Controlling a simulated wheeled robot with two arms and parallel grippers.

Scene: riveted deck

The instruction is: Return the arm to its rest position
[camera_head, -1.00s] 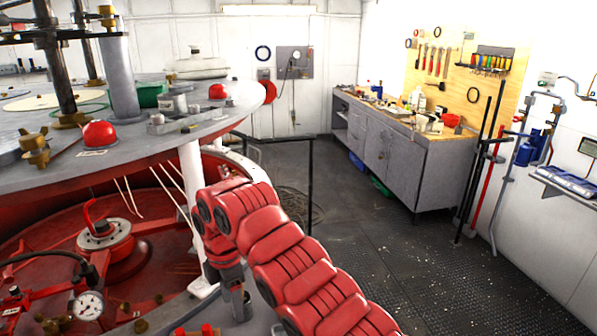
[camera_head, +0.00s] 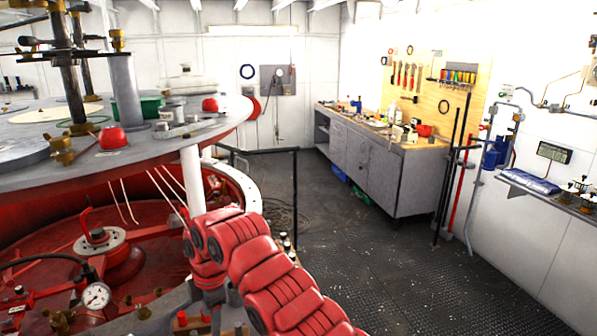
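My red segmented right arm (camera_head: 275,275) comes in from the bottom right and bends down at its wrist beside the big red machine. The grey end below the wrist, with my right gripper (camera_head: 212,308), is small and mostly blends into the machine's rim. I cannot make out its fingers or whether it holds anything. My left arm and gripper are not in view.
The machine's grey upper plate (camera_head: 60,165) and white post (camera_head: 193,180) stand close to my arm. A black railing (camera_head: 296,195) is just behind. A grey workbench (camera_head: 375,165) stands farther back. The dark deck (camera_head: 400,270) at right is clear.

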